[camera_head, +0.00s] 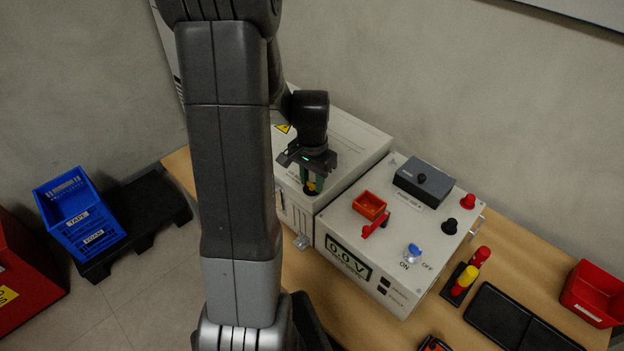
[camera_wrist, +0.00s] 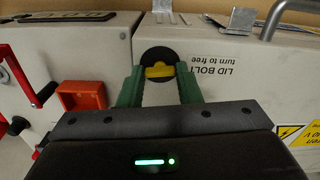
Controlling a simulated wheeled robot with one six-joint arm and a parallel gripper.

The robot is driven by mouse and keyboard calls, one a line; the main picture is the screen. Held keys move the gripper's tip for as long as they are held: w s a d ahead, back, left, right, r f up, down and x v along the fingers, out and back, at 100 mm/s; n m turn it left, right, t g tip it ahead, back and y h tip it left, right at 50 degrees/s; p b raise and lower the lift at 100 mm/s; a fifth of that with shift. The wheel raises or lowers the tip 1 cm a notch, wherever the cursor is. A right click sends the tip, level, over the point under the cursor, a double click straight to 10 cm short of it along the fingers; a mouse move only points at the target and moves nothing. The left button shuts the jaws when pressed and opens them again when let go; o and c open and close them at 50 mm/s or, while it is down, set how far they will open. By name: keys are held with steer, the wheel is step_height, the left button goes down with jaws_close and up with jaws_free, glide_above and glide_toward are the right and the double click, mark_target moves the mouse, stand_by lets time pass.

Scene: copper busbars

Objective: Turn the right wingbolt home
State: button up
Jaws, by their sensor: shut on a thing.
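A yellow wingbolt (camera_wrist: 159,70) sits on a black round disc (camera_wrist: 158,54) at the edge of the pale box lid, beside printing that reads "LID BOLT turn to free". In the head view the wingbolt (camera_head: 311,187) shows low between my fingers. My gripper (camera_wrist: 160,74) has its green fingers on either side of the wingbolt, shut on it. In the head view my gripper (camera_head: 309,180) points down at the lid's near right corner. How far the bolt is turned in cannot be told. No second wingbolt is in sight.
Right of the lidded box (camera_head: 345,140) stands a control panel (camera_head: 335,215) with a red tray (camera_head: 369,205), a red lever (camera_head: 376,225), a blue knob (camera_head: 414,250) and a grey block (camera_head: 424,180). Metal brackets (camera_wrist: 243,20) stick out from the box front.

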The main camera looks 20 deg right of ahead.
steer(key=shift+m, duration=0.9)
steer(key=o, duration=1)
step_height(320, 180, up, 14)
steer(key=shift+f+p, duration=0.1)
steer(key=shift+p, duration=0.25)
